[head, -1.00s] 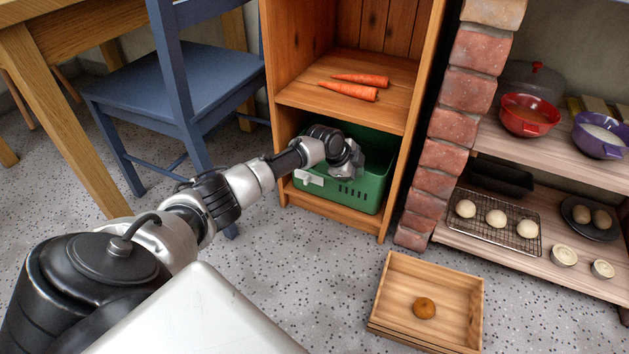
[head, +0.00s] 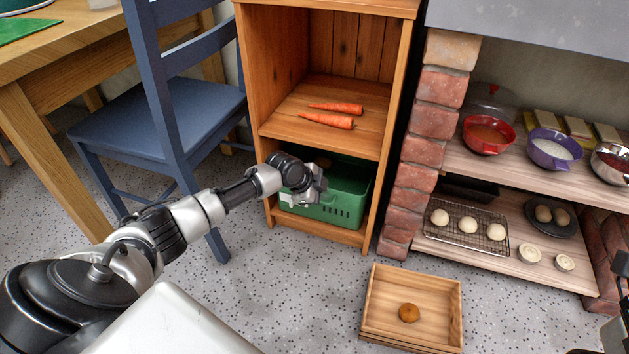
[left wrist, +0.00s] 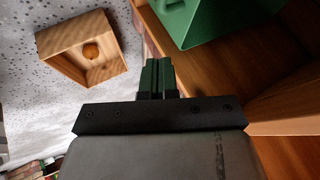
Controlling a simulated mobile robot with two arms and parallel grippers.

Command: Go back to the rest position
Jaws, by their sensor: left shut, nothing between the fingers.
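My left gripper (head: 314,196) is in front of the green basket (head: 345,195) in the lower part of the wooden shelf unit (head: 375,200). It is shut and empty. In the left wrist view, its fingers (left wrist: 158,72) are together with nothing between them. The basket (left wrist: 215,15) shows at the top of that view, apart from the fingertips. Something brownish shows inside the basket, too small to tell. My right gripper cannot be made out.
Two carrots (head: 328,120) lie on the upper shelf. A wooden box (head: 375,320) holding a round brown item (head: 409,312) sits on the floor. A brick pillar (head: 425,150) and stocked shelves are at right.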

